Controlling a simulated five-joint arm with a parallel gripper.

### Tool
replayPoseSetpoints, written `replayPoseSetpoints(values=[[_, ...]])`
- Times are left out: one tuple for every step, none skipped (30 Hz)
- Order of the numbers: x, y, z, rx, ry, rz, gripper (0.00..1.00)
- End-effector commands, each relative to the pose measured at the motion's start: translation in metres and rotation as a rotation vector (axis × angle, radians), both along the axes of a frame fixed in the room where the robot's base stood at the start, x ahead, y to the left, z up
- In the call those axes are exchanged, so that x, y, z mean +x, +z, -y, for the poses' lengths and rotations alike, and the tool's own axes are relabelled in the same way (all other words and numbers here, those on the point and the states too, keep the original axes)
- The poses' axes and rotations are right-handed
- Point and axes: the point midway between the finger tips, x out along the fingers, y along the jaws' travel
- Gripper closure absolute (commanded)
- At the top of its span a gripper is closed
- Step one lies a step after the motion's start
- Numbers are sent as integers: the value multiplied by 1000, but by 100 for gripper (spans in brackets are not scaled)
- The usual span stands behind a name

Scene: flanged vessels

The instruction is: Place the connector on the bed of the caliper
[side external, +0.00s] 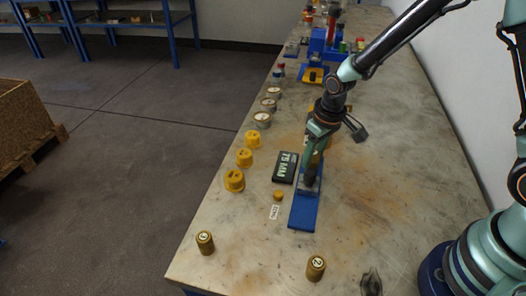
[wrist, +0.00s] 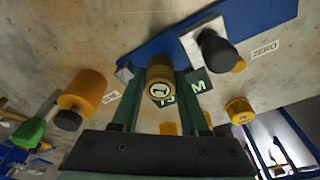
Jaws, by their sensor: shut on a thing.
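My gripper (wrist: 157,100) is shut on the connector (wrist: 160,82), a brass-coloured cylinder with a number on its pale end, held between two green fingers. In the side view my gripper (side external: 316,150) is over the far part of the caliper (side external: 303,212), a long blue bed on the bench. The fingers largely hide the connector there. The wrist view shows the blue bed (wrist: 265,18) behind the connector, with a grey jaw carrying a black knob (wrist: 215,50) and another grey block (wrist: 125,72). Whether the connector touches the bed cannot be told.
A black "75 MM" sign (side external: 285,167) and a small yellow knob (side external: 278,195) by a ZERO label (side external: 275,212) lie left of the caliper. Two brass cylinders (side external: 205,242) (side external: 316,267) stand near the front. Several yellow caps (side external: 244,157) line the left edge. Right of the caliper is clear.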

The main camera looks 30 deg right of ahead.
Motion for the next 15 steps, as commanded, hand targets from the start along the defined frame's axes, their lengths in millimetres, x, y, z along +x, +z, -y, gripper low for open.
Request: replayPoseSetpoints(values=[[0, -6, 0, 0, 0, -2, 100], [0, -8, 0, 0, 0, -1, 100], [0, -10, 0, 0, 0, 1, 100], [0, -11, 0, 0, 0, 1, 100], [0, -11, 0, 0, 0, 1, 100], [0, -11, 0, 0, 0, 2, 100], [0, -11, 0, 0, 0, 2, 100], [1, -11, 0, 0, 0, 2, 100], [1, -11, 0, 0, 0, 2, 100], [1, -11, 0, 0, 0, 2, 100], [1, -11, 0, 0, 0, 2, 100], [1, -11, 0, 0, 0, 2, 100], [0, -12, 0, 0, 0, 1, 100], [0, -13, 0, 0, 0, 1, 100], [0, -14, 0, 0, 0, 1, 100]])
